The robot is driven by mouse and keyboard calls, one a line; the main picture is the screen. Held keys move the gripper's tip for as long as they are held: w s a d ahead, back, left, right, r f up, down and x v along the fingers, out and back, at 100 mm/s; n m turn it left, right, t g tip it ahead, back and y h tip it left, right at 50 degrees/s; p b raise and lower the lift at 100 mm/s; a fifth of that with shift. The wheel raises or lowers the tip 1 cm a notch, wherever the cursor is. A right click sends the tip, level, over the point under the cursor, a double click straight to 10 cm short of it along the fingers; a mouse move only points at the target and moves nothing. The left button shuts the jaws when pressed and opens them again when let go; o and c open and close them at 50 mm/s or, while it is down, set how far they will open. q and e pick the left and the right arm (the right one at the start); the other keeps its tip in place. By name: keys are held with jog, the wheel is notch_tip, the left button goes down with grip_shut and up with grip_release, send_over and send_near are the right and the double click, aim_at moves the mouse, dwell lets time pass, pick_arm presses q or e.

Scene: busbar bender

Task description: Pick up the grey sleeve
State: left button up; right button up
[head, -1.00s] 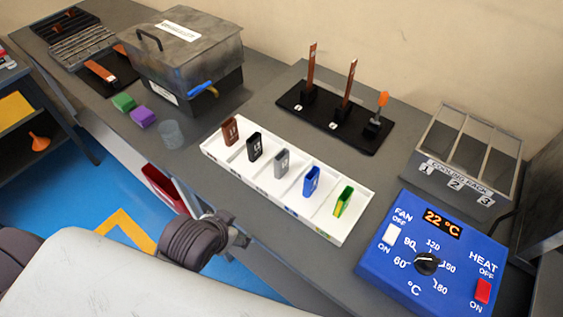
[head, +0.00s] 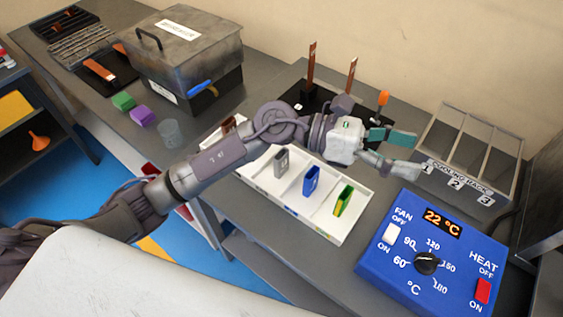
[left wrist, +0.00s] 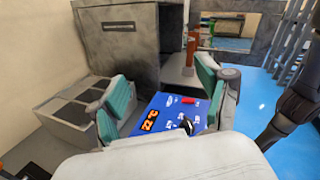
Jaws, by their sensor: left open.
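The grey sleeve (head: 281,160) stands upright in a compartment of the white tray (head: 322,229), just below my left forearm in the head view. My left gripper (head: 403,151) is open and empty. It is to the right of the sleeve and higher, in front of the cooling rack, with its fingers pointing right. In the left wrist view my left gripper (left wrist: 165,112) shows two green-padded fingers apart, with the blue control box between and beyond them. The sleeve is not in the left wrist view. My right gripper is not in view.
A blue sleeve (head: 311,181) and a green-yellow sleeve (head: 343,200) stand right of the grey one. A brown sleeve (head: 229,125) is partly hidden by my arm. The cooling rack (head: 470,155), blue control box (head: 430,255) and upright bars (head: 311,70) are near.

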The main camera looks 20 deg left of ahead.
pick_arm(q)
notch_tip(320, 180, down, 5)
jog(key=a+m+g+y, duration=0.1)
jog(key=m+y, duration=0.2)
jog(key=y, duration=0.1)
jog(key=m+t+y, duration=0.1)
jog(key=m+y, duration=0.3)
jog(key=y, duration=1)
send_over(281, 156)
jog(key=s, duration=0.1)
notch_tip(281, 156, down, 7)
notch_tip(281, 156, down, 8)
jog(key=shift+d+r+p, duration=0.1)
jog(key=shift+p, duration=1)
jog(key=shift+d+f+p, duration=0.1)
jog(key=shift+f+p, duration=0.5)
jog(key=shift+f, duration=0.1)
notch_tip(281, 156, down, 4)
jog(key=shift+r+p, duration=0.2)
jog(key=shift+p, duration=0.5)
jog(key=shift+f, duration=0.3)
jog(key=c, duration=0.9)
